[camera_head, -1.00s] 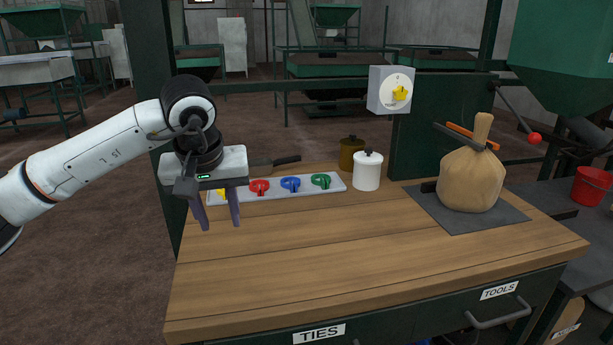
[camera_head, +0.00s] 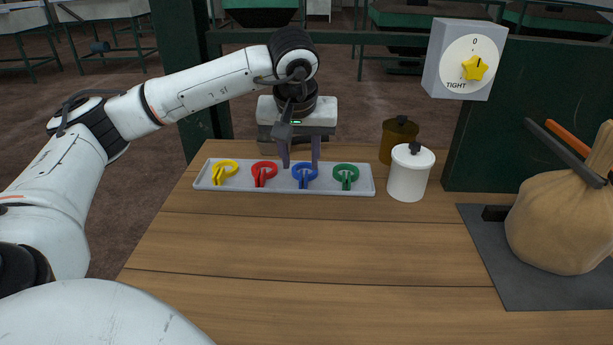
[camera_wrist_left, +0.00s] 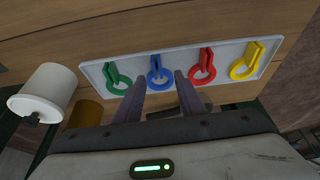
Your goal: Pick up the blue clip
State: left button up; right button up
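The blue clip (camera_head: 304,174) lies in a pale tray (camera_head: 208,184) at the back of the wooden table. It is a ring with a tab and is third from the left in the head view. My left gripper (camera_head: 301,164) is open and empty, with its fingertips at or just above the blue clip. In the left wrist view the blue clip (camera_wrist_left: 157,73) shows just beyond and between the two fingertips (camera_wrist_left: 158,78). I cannot tell whether the fingers touch it. My right gripper is not in view.
A yellow clip (camera_head: 224,171), red clip (camera_head: 263,172) and green clip (camera_head: 345,175) share the tray. A white lidded jar (camera_head: 409,175) and a brown jar (camera_head: 393,138) stand to its right. A tied sack (camera_head: 556,222) sits on a dark mat (camera_head: 492,258). The table's middle is clear.

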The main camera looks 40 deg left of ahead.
aim_at(304, 172)
pick_arm(q)
jog(key=shift+w+b+x, duration=0.15)
jog(key=shift+w+x, duration=0.05)
jog(key=shift+x, duration=1.15)
jog(key=shift+w+b+x, duration=0.15)
jog(key=shift+w+x, duration=0.05)
jog(key=shift+x, duration=1.2)
jog(key=shift+a+r, duration=0.1)
jog(key=shift+r, duration=0.05)
grip_shut()
